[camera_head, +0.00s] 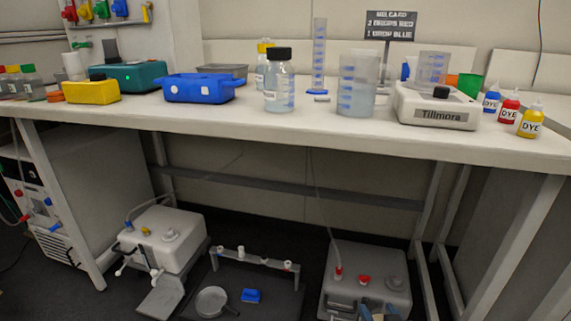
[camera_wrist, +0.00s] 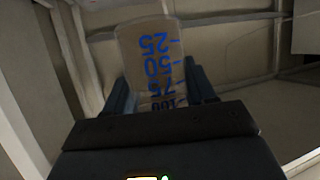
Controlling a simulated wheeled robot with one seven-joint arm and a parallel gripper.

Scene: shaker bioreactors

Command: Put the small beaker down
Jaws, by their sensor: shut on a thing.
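In the wrist view the small beaker (camera_wrist: 150,45) is clear, with blue graduation marks including 25, 50 and 100. It is between the dark blue fingers of my gripper (camera_wrist: 160,90), which is shut on it. The beaker's lower part in that picture is hidden by the gripper body. Behind it show pale walls and frame bars, with no surface touching it that I can see. In the head view only bluish tips show at the bottom edge right of centre, likely my gripper; the held beaker cannot be made out there.
The white bench (camera_head: 270,125) carries a large beaker (camera_head: 357,88), a capped bottle (camera_head: 279,85), a blue tray (camera_head: 198,90), dye bottles (camera_head: 509,108) and a Tillmora device (camera_head: 437,108) with another beaker (camera_head: 432,67). Its front edge right of the blue tray has bare room. Equipment (camera_head: 365,280) stands underneath.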

